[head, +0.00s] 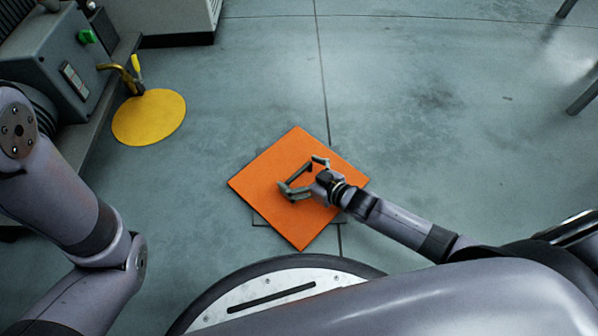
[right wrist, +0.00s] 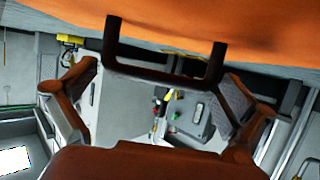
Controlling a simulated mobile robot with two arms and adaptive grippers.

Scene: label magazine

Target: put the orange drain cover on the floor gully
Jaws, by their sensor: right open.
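The orange drain cover (head: 262,182) lies flat over the floor gully, turned like a diamond in the head view. Thin dark edges of the floor gully (head: 261,220) show past the cover's sides; the rest of it is hidden under the cover. The cover sits at an angle to these edges. My right gripper (head: 302,178) is open just above the middle of the cover. In the right wrist view, the cover (right wrist: 270,25) fills the top, and a dark U-shaped handle (right wrist: 160,72) on it stands between the spread fingers. My left gripper is out of view.
A yellow round disc (head: 149,117) lies on the floor at the left, beside a grey machine (head: 55,70) with a green knob. A pale cabinet (head: 165,15) stands at the back left. Dark metal legs (head: 584,97) show at the right edge. The floor right of the cover is clear.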

